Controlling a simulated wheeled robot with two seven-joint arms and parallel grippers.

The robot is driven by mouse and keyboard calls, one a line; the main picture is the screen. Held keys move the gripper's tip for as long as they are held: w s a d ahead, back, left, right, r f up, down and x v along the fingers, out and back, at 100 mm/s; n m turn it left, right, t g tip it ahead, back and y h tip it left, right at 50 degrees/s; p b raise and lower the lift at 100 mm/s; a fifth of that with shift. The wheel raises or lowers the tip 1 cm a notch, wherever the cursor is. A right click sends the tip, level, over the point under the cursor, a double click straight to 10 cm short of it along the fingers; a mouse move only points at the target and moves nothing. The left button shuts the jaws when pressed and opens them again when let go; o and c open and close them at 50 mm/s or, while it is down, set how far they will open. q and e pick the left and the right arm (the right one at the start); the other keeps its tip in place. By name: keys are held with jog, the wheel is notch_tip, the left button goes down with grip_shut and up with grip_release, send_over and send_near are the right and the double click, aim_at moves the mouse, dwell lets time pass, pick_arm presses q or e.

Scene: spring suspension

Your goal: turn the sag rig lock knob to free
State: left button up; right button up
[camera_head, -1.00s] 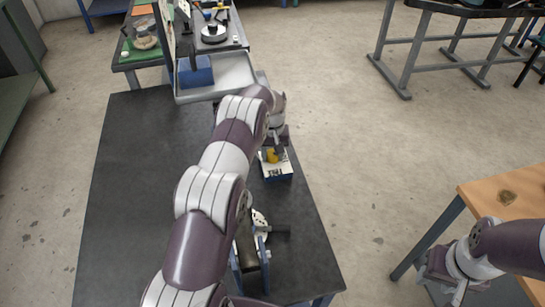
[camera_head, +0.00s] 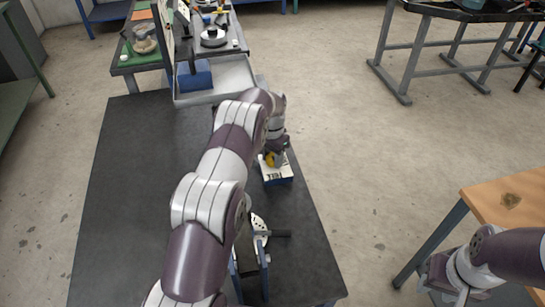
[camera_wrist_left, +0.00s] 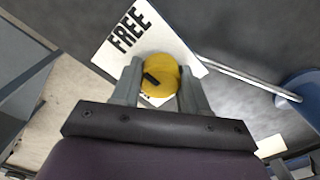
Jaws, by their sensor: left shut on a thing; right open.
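The yellow lock knob (camera_wrist_left: 167,72) sits on a white plate (camera_wrist_left: 155,38) printed with the word FREE. A black pointer bar on the knob's face slants in the left wrist view. My left gripper (camera_wrist_left: 160,76) is shut on the knob, one finger on each side. In the head view the knob (camera_head: 268,158) shows partly under my left gripper (camera_head: 275,155), and the plate tops a small blue block (camera_head: 279,183). More lettering on the plate is partly hidden. My right gripper (camera_head: 430,282) is open and empty, well to the right, beside a wooden table.
The dark tabletop (camera_head: 140,190) is mostly clear left of my left arm. A blue-framed rig with a perforated white piece (camera_head: 259,228) stands nearer. A grey tray (camera_head: 235,78) with a blue box (camera_head: 196,76) lies beyond. A wooden table (camera_head: 500,220) is at right.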

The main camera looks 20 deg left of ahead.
aim_at(272, 156)
pick_arm(q)
jog(key=shift+r, duration=0.1)
dwell(0.5)
jog(key=o, duration=0.8)
jog(key=shift+o, duration=1.3)
notch_tip(272, 156, up, 13)
jog(key=p, duration=1)
jog(key=shift+p, duration=0.3)
jog(key=shift+f, duration=0.2)
